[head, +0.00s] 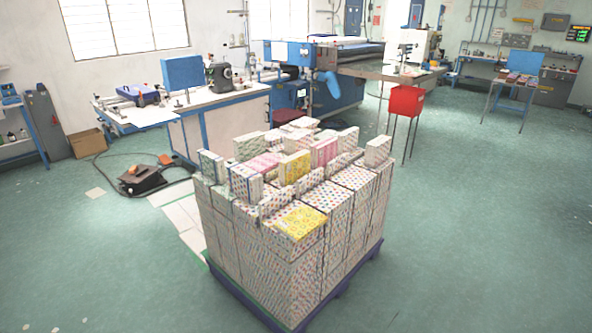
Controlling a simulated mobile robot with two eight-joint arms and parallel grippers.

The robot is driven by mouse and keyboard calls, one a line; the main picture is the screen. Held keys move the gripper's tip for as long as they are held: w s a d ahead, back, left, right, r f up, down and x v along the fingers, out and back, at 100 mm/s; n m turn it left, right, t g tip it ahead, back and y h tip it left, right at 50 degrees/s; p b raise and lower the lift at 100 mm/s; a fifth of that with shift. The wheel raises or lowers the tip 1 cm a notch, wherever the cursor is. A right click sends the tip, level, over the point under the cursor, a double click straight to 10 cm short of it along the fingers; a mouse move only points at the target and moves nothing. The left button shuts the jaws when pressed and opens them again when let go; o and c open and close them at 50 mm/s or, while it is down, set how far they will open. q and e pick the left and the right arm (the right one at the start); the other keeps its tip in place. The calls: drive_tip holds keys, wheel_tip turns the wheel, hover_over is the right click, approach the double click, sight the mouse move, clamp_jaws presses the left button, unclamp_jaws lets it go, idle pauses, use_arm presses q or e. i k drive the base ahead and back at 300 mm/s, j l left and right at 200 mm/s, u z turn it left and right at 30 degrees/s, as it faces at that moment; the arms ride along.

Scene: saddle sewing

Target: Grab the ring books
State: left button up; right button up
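A large block of stacked, patterned ring books (290,255) stands on a blue pallet (345,285) in the middle of the head view. Several loose ring books lie or stand on top of the stack. A yellow one (301,221) lies flat at the front of the top. Another with a yellow cover (295,167) stands upright behind it. Pink ones (259,165) sit near the middle, and a green-edged one (212,167) stands at the left edge. Neither of my grippers is in view.
Green floor (470,200) is open to the right and in front. A sewing workbench (215,115) and a large blue machine (335,85) stand behind the pallet. A red box on thin legs (406,101) is behind right. A foot pedal with cable (142,178) lies at left.

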sight(294, 168)
drive_tip(key=i+j, duration=0.6)
drive_tip(key=i+j+u, duration=0.1)
drive_tip(key=i+j, duration=0.5)
drive_tip(key=i, duration=0.1)
